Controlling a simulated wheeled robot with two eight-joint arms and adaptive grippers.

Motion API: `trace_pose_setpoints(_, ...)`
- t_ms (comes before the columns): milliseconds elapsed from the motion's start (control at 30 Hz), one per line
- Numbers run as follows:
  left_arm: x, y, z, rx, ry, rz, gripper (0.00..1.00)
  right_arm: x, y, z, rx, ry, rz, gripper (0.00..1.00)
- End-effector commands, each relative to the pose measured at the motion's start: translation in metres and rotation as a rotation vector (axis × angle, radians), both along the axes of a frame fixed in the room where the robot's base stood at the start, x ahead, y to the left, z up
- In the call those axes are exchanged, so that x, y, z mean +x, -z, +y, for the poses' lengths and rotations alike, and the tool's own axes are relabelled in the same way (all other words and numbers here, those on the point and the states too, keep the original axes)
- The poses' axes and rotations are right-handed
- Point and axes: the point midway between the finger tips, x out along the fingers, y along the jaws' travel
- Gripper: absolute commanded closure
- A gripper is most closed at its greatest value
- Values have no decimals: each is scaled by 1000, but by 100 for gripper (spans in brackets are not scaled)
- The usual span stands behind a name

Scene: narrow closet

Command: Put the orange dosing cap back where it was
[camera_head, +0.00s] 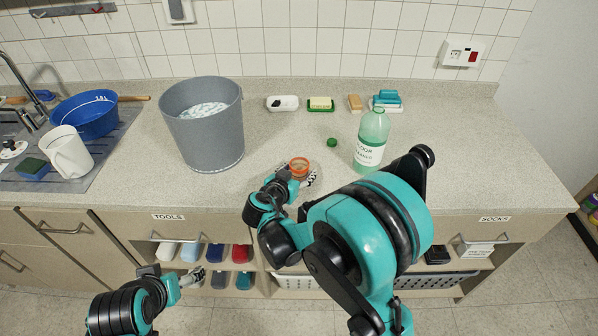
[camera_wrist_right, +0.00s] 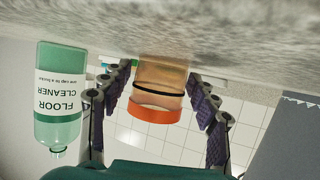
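In the right wrist view, which is upside down, the cap (camera_wrist_right: 157,95) sits between the two fingers (camera_wrist_right: 160,92); contact is not clear. The green floor cleaner bottle (camera_head: 372,140) stands uncapped behind my right arm, also in the wrist view (camera_wrist_right: 60,95). My left gripper (camera_head: 193,277) is in front of the lower shelf, apparently empty.
A grey bucket (camera_head: 205,130) with foamy contents stands left of the cap. A small green cap (camera_head: 332,142) lies near the bottle. Soaps and sponges (camera_head: 320,104) line the back. A white jug (camera_head: 67,152) and blue basin (camera_head: 86,116) are at the sink.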

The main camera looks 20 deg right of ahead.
Motion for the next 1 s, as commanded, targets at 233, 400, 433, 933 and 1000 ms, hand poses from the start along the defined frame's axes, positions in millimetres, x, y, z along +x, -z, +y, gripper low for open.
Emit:
trace_pose_setpoints(233,0,-1,0,0,0,0,11,0,-1,0,0,0,0,37)
trace_pose_setpoints(400,0,-7,0,0,0,0,11,-5,-8,6,0,-3,0,37)
trace_pose_setpoints(433,0,-9,0,0,0,0,11,-9,-10,9,-1,-4,0,37)
trace_pose_setpoints(933,0,-37,0,0,0,0,11,-79,-47,64,-1,-3,1,37)
trace_pose_setpoints(1000,0,-38,0,0,0,0,11,-84,-48,67,0,-2,0,37)
